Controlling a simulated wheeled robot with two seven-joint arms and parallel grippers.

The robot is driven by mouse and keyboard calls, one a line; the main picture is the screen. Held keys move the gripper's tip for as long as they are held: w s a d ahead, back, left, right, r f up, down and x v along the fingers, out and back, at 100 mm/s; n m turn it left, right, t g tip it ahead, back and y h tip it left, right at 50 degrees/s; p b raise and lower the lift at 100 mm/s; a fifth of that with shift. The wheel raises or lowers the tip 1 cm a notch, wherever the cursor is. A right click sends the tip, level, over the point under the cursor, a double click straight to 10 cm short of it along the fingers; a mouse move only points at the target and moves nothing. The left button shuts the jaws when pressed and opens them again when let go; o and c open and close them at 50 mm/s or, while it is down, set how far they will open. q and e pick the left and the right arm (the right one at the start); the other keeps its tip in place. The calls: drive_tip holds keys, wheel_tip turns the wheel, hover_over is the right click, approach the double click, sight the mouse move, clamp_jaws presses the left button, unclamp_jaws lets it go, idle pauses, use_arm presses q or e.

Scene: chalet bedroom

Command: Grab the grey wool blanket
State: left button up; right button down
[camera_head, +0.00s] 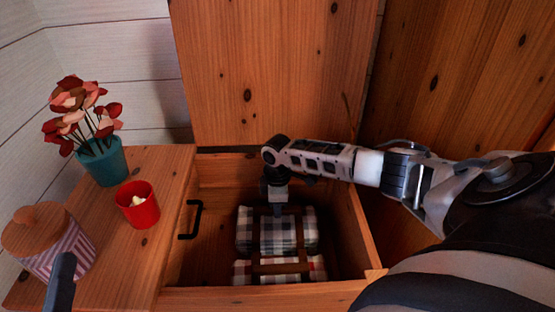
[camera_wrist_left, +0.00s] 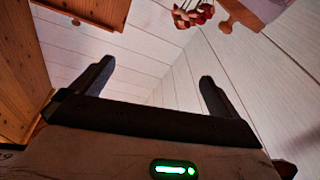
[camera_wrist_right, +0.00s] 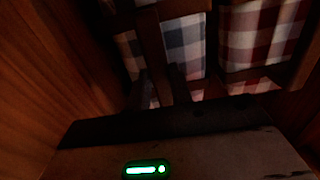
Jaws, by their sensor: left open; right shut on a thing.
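The grey wool blanket (camera_head: 307,232), a folded grey, black and white check bundle with brown straps, lies in the open wooden chest. It also shows in the right wrist view (camera_wrist_right: 186,48). My right gripper (camera_head: 278,207) reaches down into the chest at its top edge. In the right wrist view its dark fingers (camera_wrist_right: 160,86) are close together at the blanket, by a brown strap; the exact grip is in shadow. My left gripper (camera_wrist_left: 155,82) is open and empty, facing the white plank wall. Only a dark part of it shows at the lower left of the head view.
A red check blanket (camera_head: 318,269) lies in front of the grey one. The chest's raised lid (camera_head: 270,75) stands behind. On the wooden top at left are a teal flower pot (camera_head: 102,162), a red cup (camera_head: 143,212) and a striped lidded jar (camera_head: 60,243).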

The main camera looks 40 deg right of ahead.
drive_tip(key=shift+r, duration=0.3)
